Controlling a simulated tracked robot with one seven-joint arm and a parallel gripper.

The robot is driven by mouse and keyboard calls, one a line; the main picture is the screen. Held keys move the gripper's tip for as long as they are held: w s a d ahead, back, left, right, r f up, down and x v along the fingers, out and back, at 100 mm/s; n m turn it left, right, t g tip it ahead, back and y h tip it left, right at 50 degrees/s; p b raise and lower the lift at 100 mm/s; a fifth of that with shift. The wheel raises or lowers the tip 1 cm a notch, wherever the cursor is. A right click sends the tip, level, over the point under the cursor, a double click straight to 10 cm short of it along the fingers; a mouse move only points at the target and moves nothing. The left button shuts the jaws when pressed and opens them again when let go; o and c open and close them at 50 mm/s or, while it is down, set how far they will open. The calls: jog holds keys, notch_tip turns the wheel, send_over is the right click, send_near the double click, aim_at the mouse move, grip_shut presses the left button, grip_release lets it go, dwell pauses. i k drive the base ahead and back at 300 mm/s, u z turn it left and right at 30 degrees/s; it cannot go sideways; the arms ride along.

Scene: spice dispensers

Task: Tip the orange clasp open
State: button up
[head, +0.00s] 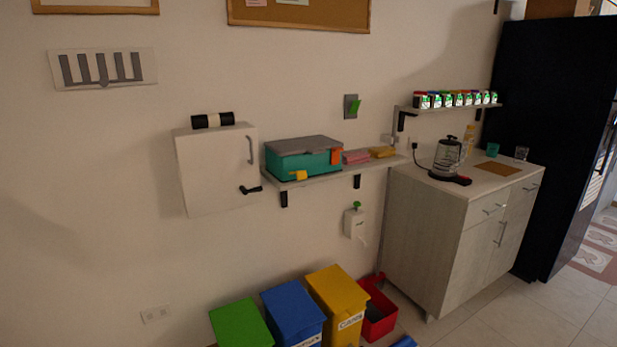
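A teal box (315,164) with a grey lid (304,145) sits on a wall shelf, and the lid looks closed. An orange clasp (336,157) is on the box's right end, just below the lid. It looks upright against the box, but it is too small to tell how it is latched. A yellow clasp (298,175) is low on the box's front and sticks outward. My gripper is not in this view.
A pink block (356,156) and a yellow block (382,152) lie on the shelf (340,174) right of the box. A white wall cabinet (212,170) stands close left. Coloured bins (292,310) are below; a counter is at right.

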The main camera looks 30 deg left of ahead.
aim_at(334, 156)
jog(key=u, duration=1)
